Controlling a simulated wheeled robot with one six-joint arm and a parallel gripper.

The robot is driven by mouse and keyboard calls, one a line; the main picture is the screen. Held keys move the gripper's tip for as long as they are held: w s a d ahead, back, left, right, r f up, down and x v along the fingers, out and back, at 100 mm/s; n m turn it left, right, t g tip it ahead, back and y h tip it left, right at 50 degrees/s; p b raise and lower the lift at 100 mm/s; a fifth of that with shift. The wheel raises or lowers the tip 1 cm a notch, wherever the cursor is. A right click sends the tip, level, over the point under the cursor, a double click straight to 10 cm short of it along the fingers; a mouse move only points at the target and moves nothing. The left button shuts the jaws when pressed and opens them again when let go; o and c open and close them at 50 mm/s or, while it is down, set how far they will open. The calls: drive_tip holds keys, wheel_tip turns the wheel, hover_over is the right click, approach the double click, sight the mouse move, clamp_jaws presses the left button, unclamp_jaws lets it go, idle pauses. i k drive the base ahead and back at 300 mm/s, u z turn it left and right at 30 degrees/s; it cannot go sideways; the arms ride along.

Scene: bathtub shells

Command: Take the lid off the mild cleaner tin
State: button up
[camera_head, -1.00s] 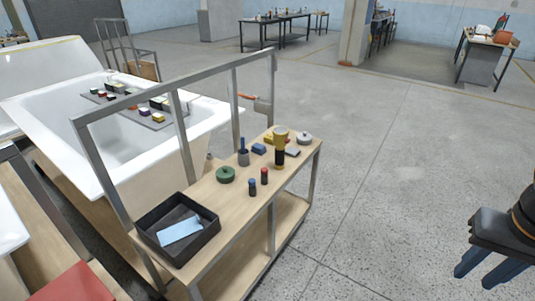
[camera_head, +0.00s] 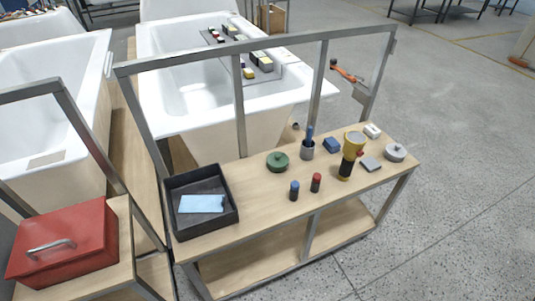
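Two low round tins with knobbed tops stand on the wooden cart top. One is a green tin (camera_head: 278,162) near the middle of the cart, and the other is a grey tin (camera_head: 395,152) at its right end. Both look lidded. No label is readable, so I cannot tell which one holds mild cleaner. My gripper is not in view now.
The wooden cart (camera_head: 255,207) has a metal frame along its back. It carries a black tray (camera_head: 233,220) with a light blue cloth (camera_head: 201,203), small bottles, and a yellow-black flashlight (camera_head: 352,152). A red box (camera_head: 65,240) sits at left.

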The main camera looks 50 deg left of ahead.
sight(276, 159)
drive_tip(key=u, duration=0.95)
drive_tip(key=i, duration=0.95)
drive_tip(key=u, duration=1)
